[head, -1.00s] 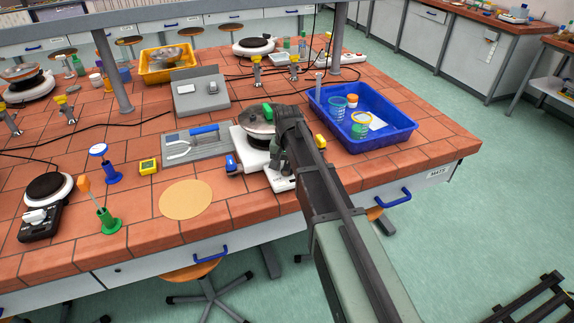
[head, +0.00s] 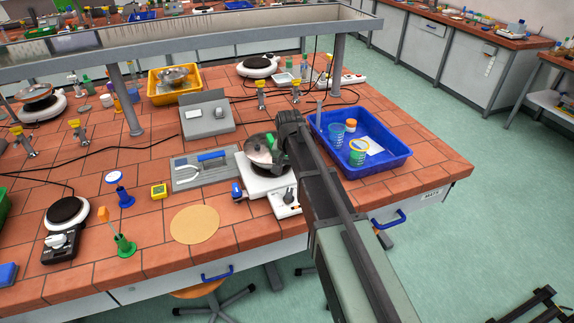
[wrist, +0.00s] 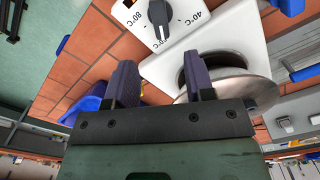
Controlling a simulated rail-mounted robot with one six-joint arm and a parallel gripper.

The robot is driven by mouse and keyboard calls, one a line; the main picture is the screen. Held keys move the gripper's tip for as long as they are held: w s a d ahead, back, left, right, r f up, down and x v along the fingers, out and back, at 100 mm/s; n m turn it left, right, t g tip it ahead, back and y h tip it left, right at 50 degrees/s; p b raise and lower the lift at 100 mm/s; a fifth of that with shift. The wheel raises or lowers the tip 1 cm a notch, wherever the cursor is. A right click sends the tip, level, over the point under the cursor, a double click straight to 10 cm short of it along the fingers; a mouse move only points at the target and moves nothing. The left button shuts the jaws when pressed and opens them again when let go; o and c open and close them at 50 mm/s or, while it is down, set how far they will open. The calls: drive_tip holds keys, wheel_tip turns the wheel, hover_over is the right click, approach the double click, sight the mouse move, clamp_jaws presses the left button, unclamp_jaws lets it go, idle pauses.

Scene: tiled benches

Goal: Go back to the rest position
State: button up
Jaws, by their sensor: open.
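My gripper (wrist: 158,85) is open in the wrist view, with its two dark fingers apart and nothing between them. A white hotplate (wrist: 205,38) with a temperature dial lies beyond the fingers, and a round metal pan (wrist: 250,85) shows behind the right finger. In the head view my arm reaches up from the bottom right. Its end is beside the hotplate (head: 258,183) and the pan (head: 262,149) on the tiled bench. The fingertips are hidden behind my arm in that view.
A blue tray (head: 395,162) with beakers stands to the right of my arm. A grey board (head: 185,182) with a blue-handled tool and a cork-coloured disc (head: 195,224) lie left of the hotplate. A shelf rail (head: 200,45) crosses above the bench. The right-hand floor is mostly clear.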

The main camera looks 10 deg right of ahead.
drive_tip(key=s+f+n+b, duration=0.3)
drive_tip(key=s+n, duration=0.1)
drive_tip(key=s, duration=1.8)
drive_tip(key=shift+s, duration=0.2)
drive_tip(key=shift+f, duration=0.1)
